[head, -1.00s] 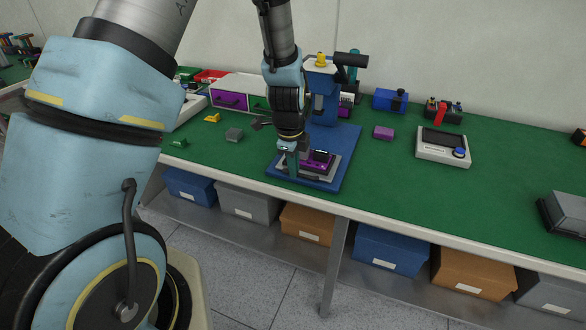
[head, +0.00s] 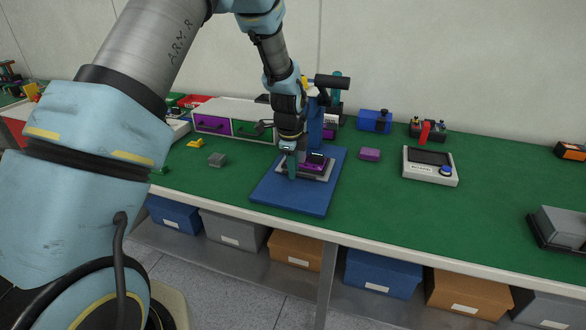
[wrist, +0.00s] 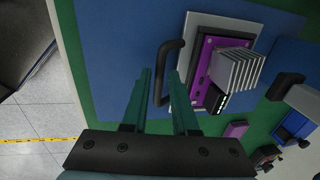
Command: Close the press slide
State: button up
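The press (head: 318,120) stands on the bench with a blue base plate (head: 285,200). Its grey slide (head: 322,176) carries a purple board (head: 313,166) with a finned block and lies over the base, close to the press column. In the wrist view the slide plate (wrist: 187,90) has a black loop handle (wrist: 163,62). My gripper (wrist: 160,72) has its two teal fingers apart, with the handle bar between them and space visible beside the bar. In the head view my gripper (head: 291,172) is at the slide's left end, and it hides the handle.
A small grey block (head: 217,160) and a yellow piece (head: 195,143) lie left of the press. A purple block (head: 370,155) and a grey device with a blue knob (head: 430,166) are to the right. The front of the base plate is clear.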

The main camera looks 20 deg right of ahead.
jog(key=shift+o, duration=1.2)
jog(key=shift+r, duration=0.1)
notch_tip(320, 180, up, 10)
jog(key=s+a+b, duration=0.1)
jog(key=b, duration=0.1)
jog(key=shift+s+a+r+b, duration=0.2)
jog(key=shift+r+b, duration=0.05)
jog(key=shift+b, duration=0.1)
